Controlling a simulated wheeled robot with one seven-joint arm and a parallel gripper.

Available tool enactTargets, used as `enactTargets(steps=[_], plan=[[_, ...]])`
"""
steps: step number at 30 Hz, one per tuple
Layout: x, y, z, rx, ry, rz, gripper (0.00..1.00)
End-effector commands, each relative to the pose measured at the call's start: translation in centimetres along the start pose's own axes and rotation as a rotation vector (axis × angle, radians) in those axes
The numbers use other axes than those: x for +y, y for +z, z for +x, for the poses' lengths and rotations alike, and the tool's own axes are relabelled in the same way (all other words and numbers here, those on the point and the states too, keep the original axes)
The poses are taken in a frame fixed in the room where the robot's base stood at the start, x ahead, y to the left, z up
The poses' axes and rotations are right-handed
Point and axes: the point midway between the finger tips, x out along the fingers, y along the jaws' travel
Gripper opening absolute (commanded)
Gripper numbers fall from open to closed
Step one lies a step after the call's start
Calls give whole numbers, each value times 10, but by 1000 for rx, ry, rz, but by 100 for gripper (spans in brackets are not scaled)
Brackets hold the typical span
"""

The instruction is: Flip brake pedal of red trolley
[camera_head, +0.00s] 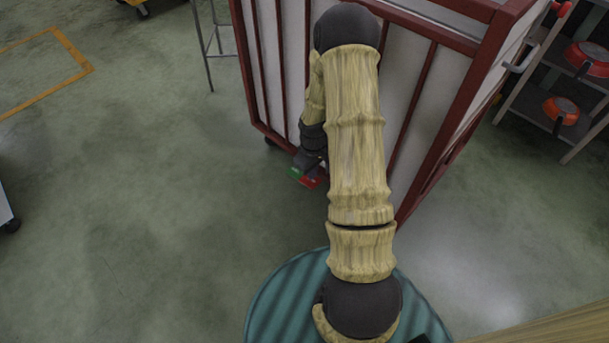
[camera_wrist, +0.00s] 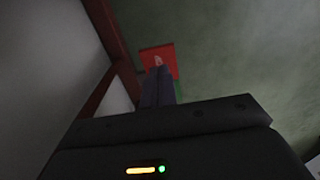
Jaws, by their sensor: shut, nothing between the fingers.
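The red trolley (camera_head: 442,130) with pale panels stands at the top of the head view, behind my arm. Its brake pedal (camera_head: 316,178) shows low by the trolley's bottom edge, with a red part and a green part. In the wrist view the red pedal (camera_wrist: 172,57) lies just beyond my fingertips, beside the trolley's frame (camera_wrist: 104,28). My gripper (camera_wrist: 158,68) is shut and empty. Its fingertips overlap the pedal in the picture; I cannot tell whether they touch it. A strip of green shows right of the fingers. My arm hides part of the trolley.
A grey shelf (camera_head: 535,119) with red pans (camera_head: 561,110) stands right of the trolley. A thin metal stand (camera_head: 208,50) is to its left.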

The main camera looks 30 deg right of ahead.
Motion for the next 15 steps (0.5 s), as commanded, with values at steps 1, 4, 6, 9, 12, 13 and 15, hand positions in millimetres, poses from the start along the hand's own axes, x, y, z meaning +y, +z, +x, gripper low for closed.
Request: enactTargets(steps=[1, 4, 6, 9, 12, 13, 15], plan=[[0, 0, 0, 0, 0, 0, 0], [0, 0, 1, 0, 0, 0, 0], [0, 0, 2, 0, 0, 0, 0], [0, 0, 3, 0, 0, 0, 0], [0, 0, 4, 0, 0, 0, 0], [0, 0, 5, 0, 0, 0, 0], [0, 0, 6, 0, 0, 0, 0]])
